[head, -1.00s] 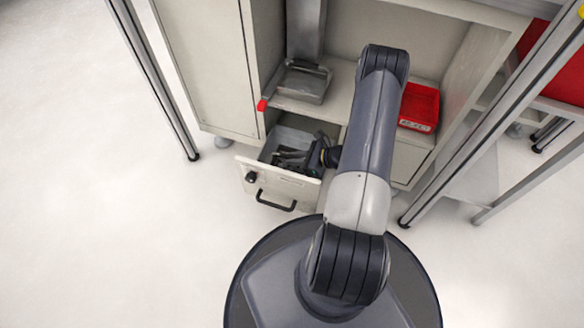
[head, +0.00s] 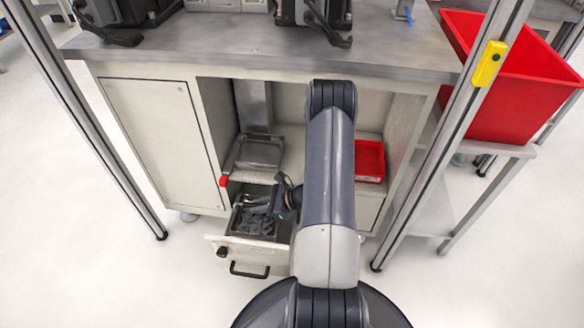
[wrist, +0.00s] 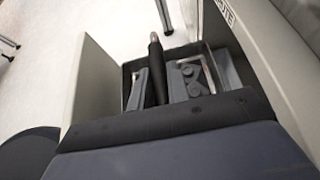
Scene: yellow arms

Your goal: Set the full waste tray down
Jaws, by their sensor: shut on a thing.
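The waste tray (wrist: 218,48) is a dark-walled box holding several grey parts, seen in the wrist view between the light walls of the open drawer (wrist: 92,85). In the head view the grey parts (head: 252,222) show inside the pulled-out drawer (head: 240,256), which has a black handle and a round lock. My gripper (head: 262,203) is down at the drawer, shut on the waste tray. In the wrist view a dark finger (wrist: 156,70) reaches across the tray among the parts. The exact grip is hidden, and I cannot tell whether the tray touches the drawer floor.
Above the drawer, a shelf holds a grey metal tray (head: 258,153) under a chute (head: 253,105) and a red tray (head: 369,160) at right. A worktop (head: 240,52) overhangs the shelf. Metal posts (head: 455,130) flank the cabinet. A large red bin (head: 515,85) stands right. Floor left is clear.

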